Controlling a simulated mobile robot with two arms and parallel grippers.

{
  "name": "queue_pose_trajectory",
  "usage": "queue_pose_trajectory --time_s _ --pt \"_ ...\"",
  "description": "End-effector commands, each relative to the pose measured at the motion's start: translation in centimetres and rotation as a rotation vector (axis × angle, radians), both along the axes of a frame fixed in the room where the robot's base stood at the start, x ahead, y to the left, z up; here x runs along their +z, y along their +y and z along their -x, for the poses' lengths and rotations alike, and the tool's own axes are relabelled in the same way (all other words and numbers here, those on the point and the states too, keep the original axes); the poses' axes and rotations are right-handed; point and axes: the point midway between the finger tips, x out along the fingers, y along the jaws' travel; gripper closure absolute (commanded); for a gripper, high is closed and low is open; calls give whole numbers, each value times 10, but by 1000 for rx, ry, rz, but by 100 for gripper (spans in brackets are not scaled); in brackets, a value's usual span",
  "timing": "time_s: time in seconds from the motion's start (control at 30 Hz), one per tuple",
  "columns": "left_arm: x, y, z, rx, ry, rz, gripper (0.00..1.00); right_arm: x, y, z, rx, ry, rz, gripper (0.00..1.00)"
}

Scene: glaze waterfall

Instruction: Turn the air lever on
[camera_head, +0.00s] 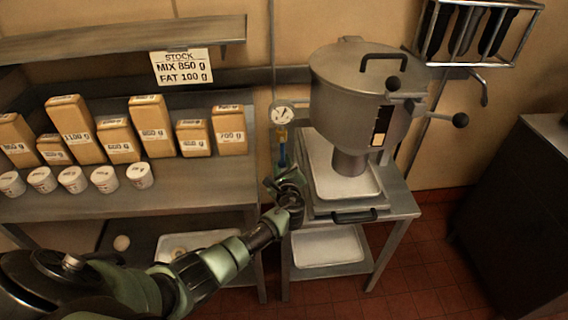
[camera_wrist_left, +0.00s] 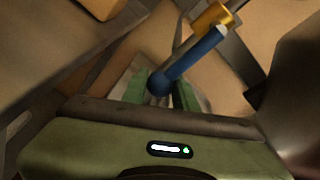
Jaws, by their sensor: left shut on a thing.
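The air lever (camera_head: 282,150) is a blue handle below a round pressure gauge (camera_head: 283,113), left of the big steel pot. It hangs about upright in the head view. In the left wrist view the blue lever (camera_wrist_left: 192,60) slants from a brass fitting (camera_wrist_left: 216,17) down to a rounded end. My left gripper (camera_head: 283,174) is at the lever's lower end. Its green fingers (camera_wrist_left: 160,88) stand on both sides of the rounded end and are shut on it. The fingertips are small and partly hidden in the head view. My right gripper does not show.
The steel pot (camera_head: 362,95) stands over a tray on a steel table (camera_head: 397,203) to the right of the lever. A shelf (camera_head: 215,175) with labelled boxes (camera_head: 150,122) and white tubs (camera_head: 70,179) is on the left. A dark cabinet (camera_head: 520,210) stands far right.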

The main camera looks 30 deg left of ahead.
Motion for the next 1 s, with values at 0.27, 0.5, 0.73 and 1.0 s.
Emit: queue_pose_trajectory --time_s 0.27,0.5,0.73,1.0 --pt "-2 2 2 5 4 -3 63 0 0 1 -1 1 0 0" --pt "-1 2 1 3 1 -2 50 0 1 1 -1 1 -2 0" --pt "1 -3 5 0 0 -1 50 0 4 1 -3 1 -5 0" --pt "7 -24 38 1 1 -1 50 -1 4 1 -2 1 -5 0"
